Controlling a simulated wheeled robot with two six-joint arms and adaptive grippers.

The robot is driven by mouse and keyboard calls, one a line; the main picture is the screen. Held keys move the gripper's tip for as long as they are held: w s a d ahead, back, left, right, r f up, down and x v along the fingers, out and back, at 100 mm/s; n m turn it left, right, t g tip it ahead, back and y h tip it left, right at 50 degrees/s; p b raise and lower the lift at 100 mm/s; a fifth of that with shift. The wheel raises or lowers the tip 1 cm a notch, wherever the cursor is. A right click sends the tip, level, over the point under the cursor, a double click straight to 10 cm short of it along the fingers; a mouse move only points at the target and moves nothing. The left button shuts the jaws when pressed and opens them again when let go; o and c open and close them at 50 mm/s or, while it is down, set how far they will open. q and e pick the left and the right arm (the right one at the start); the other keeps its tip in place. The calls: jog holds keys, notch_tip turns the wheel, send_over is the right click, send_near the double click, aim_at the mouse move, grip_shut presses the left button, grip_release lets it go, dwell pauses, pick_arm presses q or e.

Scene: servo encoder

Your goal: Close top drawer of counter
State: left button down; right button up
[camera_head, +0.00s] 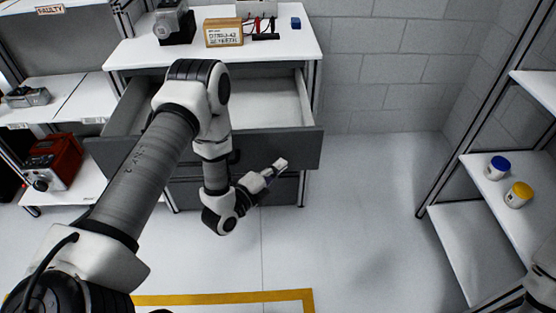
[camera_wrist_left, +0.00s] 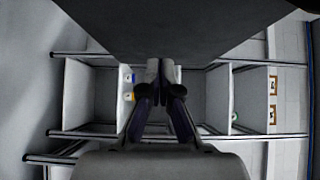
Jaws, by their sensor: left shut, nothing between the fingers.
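The counter (camera_head: 130,55) stands at the back, with its top drawer (camera_head: 295,148) pulled open. The drawer has a dark grey front and a pale, empty-looking inside, partly hidden behind my left arm. My left gripper (camera_head: 279,166) is in front of the drawer front, near its lower edge and right of its middle. It is shut and empty; whether it touches the front cannot be told. In the left wrist view the shut fingers (camera_wrist_left: 157,72) point away from the camera, below a dark panel that fills the top.
A cardboard box (camera_head: 223,33) and cables sit on the counter top. A red device (camera_head: 55,160) is on a shelf at left. At right, a shelf holds a blue-lidded jar (camera_head: 497,168) and a yellow-lidded jar (camera_head: 518,195). The floor (camera_head: 360,220) between is clear.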

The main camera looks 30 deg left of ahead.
pick_arm(q)
jog(key=shift+w+a, duration=0.6)
jog(key=shift+w, duration=0.1)
pick_arm(e)
jog(key=shift+r, duration=0.15)
pick_arm(q)
jog(key=shift+d, duration=0.1)
